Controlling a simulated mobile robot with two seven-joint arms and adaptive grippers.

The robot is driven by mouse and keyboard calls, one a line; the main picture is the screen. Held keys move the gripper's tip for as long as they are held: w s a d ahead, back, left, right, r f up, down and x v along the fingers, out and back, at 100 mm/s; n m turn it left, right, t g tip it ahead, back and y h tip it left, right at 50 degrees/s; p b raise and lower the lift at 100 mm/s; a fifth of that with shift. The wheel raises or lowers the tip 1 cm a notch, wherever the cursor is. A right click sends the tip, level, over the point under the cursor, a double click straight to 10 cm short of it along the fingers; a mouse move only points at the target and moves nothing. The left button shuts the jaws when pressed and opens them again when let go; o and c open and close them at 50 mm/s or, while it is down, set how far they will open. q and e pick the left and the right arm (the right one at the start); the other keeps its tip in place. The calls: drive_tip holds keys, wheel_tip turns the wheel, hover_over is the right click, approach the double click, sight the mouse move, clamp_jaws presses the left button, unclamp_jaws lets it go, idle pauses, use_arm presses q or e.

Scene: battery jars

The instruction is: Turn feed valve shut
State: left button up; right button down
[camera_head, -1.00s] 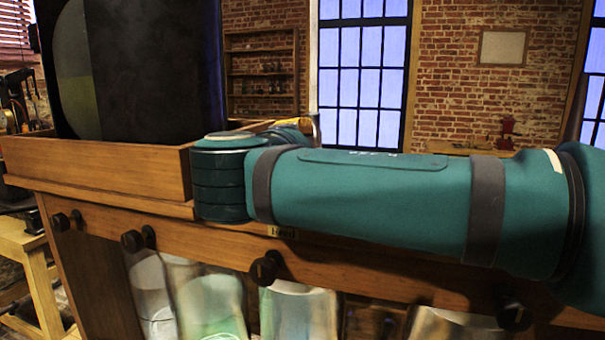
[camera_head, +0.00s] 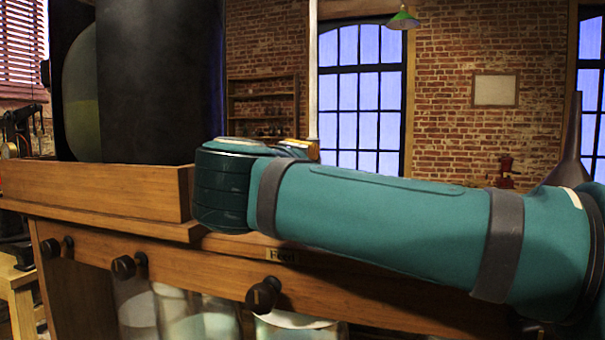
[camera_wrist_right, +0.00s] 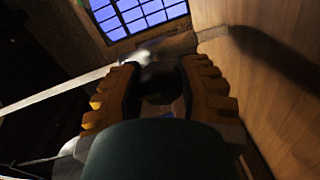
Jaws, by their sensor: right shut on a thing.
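In the right wrist view, my right gripper (camera_wrist_right: 160,90) has its yellow fingers closed on either side of a dark rounded knob (camera_wrist_right: 158,84), close to a wooden surface. The knob is dim and partly hidden, so I cannot tell for sure that it is the feed valve. In the head view my right arm crosses from the right in front of the wooden stand (camera_head: 100,187) and hides the gripper's fingers. A small label (camera_head: 283,256), seemingly reading "Feed", is on the stand's front rail, just above a black knob (camera_head: 263,295). My left gripper is not in view.
A large dark tank (camera_head: 160,85) sits in the stand's wooden tray at the left. More black knobs (camera_head: 124,267) line the rail, with glass jars (camera_head: 207,325) below. A brick wall with windows (camera_head: 360,95) is behind.

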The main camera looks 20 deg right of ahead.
drive_tip(key=c, duration=0.5)
unclamp_jaws()
drive_tip(key=shift+s, duration=0.1)
drive_tip(key=v, duration=1.2)
